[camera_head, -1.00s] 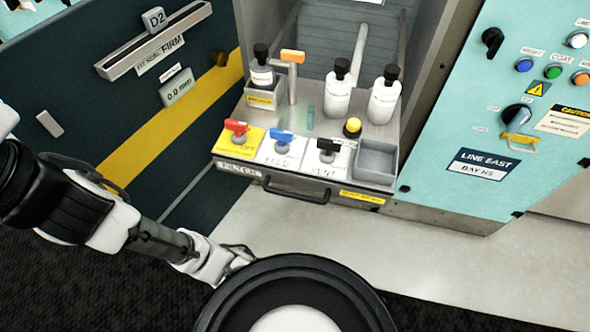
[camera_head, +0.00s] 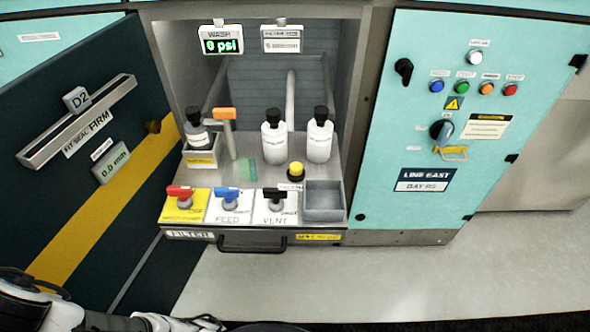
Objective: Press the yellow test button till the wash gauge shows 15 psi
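The yellow test button (camera_head: 296,170) sits on a dark round base on the tray, in front of the white bottles and behind the grey bin. The wash gauge (camera_head: 221,41) hangs at the top of the bay and shows 0 psi in green. My gripper (camera_head: 212,323) is low at the bottom edge of the view, well in front of the tray and apart from the button. It is small and partly cut off, so whether its fingers are open or shut cannot be told.
Red, blue and black valve handles (camera_head: 276,196) stand along the tray's front. Two white bottles (camera_head: 319,138), a smaller bottle (camera_head: 197,132) and an orange-handled post (camera_head: 225,114) stand behind. The open dark door (camera_head: 60,190) is at left, the teal panel (camera_head: 400,140) at right. The floor in front is clear.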

